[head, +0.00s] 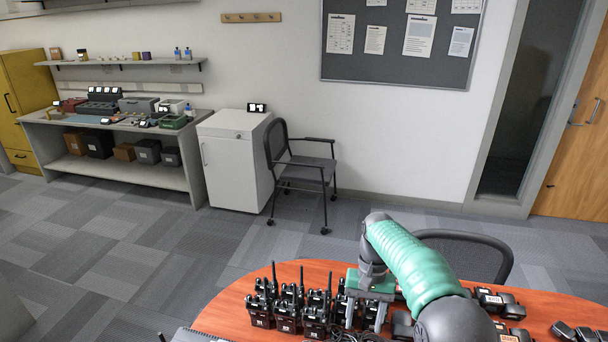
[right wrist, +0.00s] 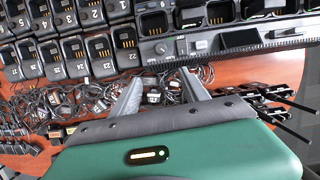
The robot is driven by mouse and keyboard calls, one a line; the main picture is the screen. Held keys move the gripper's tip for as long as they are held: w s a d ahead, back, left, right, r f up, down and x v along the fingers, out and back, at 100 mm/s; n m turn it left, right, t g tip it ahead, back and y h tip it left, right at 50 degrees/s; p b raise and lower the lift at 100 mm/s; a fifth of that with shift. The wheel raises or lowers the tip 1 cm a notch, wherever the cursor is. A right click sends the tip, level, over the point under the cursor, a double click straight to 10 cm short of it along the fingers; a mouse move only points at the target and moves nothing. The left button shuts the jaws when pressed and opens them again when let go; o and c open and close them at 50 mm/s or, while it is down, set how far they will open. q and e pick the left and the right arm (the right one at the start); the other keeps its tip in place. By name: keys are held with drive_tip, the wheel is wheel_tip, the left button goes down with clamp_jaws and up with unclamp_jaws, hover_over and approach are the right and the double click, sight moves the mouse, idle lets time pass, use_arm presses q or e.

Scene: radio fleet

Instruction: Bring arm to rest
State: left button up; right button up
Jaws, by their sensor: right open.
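My right arm comes in from the lower right of the head view. Its green gripper (head: 365,312) points down over the orange-brown table (head: 228,318), beside a group of black handheld radios (head: 287,308) with upright antennas. In the right wrist view the two grey fingers (right wrist: 160,92) are spread apart with nothing between them. Tangled black cables and small parts (right wrist: 85,100) lie on the table below them. My left gripper is not in view.
Numbered charger cups (right wrist: 100,45) and a multi-slot charger (right wrist: 235,35) fill the top of the right wrist view. A black chair (head: 465,250) stands behind the table. More dark devices (head: 500,302) lie on the table's right. Open carpet (head: 130,240) lies beyond.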

drive_tip(key=s+d+f+n+t, duration=0.1)
drive_tip(key=s+t, duration=0.1)
drive_tip(key=s, duration=0.8)
drive_tip(key=s+d+f+n+t, duration=0.1)
drive_tip(key=s+d+f+t, duration=0.1)
drive_tip(key=s, duration=0.9)
drive_tip(key=shift+n+t+h, duration=0.3)
drive_tip(key=shift+t+h, duration=0.1)
drive_tip(key=shift+t, duration=0.3)
